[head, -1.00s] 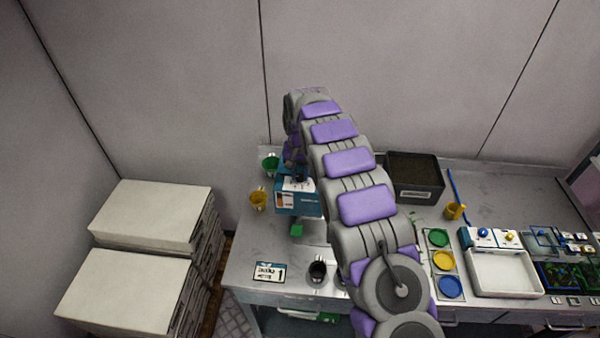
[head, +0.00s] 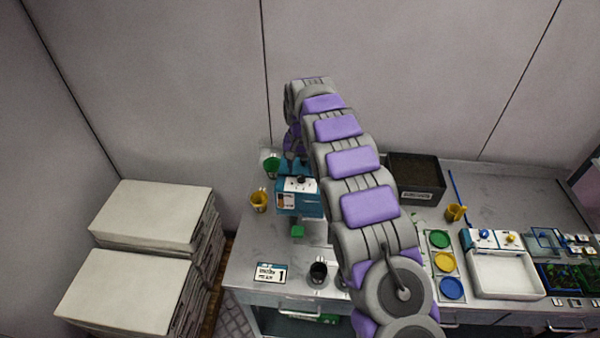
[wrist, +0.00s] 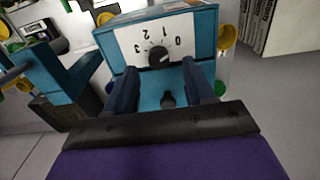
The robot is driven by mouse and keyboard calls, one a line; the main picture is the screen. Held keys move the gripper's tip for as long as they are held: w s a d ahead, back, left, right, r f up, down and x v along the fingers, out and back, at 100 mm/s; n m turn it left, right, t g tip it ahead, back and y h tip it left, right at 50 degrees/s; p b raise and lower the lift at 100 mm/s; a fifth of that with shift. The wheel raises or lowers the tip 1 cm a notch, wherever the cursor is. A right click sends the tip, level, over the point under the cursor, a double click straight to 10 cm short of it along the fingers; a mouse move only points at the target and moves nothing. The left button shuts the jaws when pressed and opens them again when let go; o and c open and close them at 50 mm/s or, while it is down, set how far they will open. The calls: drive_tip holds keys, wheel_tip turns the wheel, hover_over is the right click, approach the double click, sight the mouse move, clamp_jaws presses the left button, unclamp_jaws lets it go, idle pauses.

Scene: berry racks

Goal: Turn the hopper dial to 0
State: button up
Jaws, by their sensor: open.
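The hopper (head: 300,205) is a blue box with a white dial face, standing on the left part of the bench. In the wrist view its dial face (wrist: 182,28) shows the numbers 0 to 3, upside down. The black dial (wrist: 158,57) sits below the numbers; I cannot tell for sure which number it points at. My gripper (wrist: 160,72) is open, its two dark fingers apart and just short of the dial, with nothing held. A small dark knob (wrist: 167,99) on the blue surface shows between the fingers. In the head view my gripper (head: 294,158) is just above the hopper's back, partly hidden.
Green (head: 271,167) and yellow (head: 259,201) cups stand left of the hopper. A black cup (head: 318,272) and a label card marked 1 (head: 271,274) are in front. A dark soil bin (head: 416,178) and a white tray (head: 505,273) are to the right.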

sight(300, 175)
wheel_tip(300, 175, up, 14)
drive_tip(key=p, duration=0.3)
drive_tip(key=shift+a+p, duration=0.2)
drive_tip(key=shift+p, duration=0.2)
idle(0.4)
drive_tip(key=s+d+g+b, duration=0.1)
drive_tip(key=s+d+b, duration=0.5)
drive_tip(key=s, duration=0.4)
drive_tip(key=s+d+b, duration=0.3)
drive_tip(key=s+d, duration=0.5)
drive_tip(key=s, duration=0.2)
drive_tip(key=s+d+f+b, duration=0.1)
drive_tip(key=s+f, duration=0.4)
drive_tip(key=s, duration=0.5)
drive_tip(key=s+d+f+b, duration=0.2)
drive_tip(key=s+f+b, duration=0.2)
drive_tip(key=s, duration=0.6)
drive_tip(key=s+d+f+b, duration=0.2)
drive_tip(key=s+f, duration=0.5)
drive_tip(key=s, duration=0.4)
drive_tip(key=shift+d+n+g+b, duration=0.3)
drive_tip(key=shift+g+b, duration=0.1)
drive_tip(key=shift+b, duration=0.3)
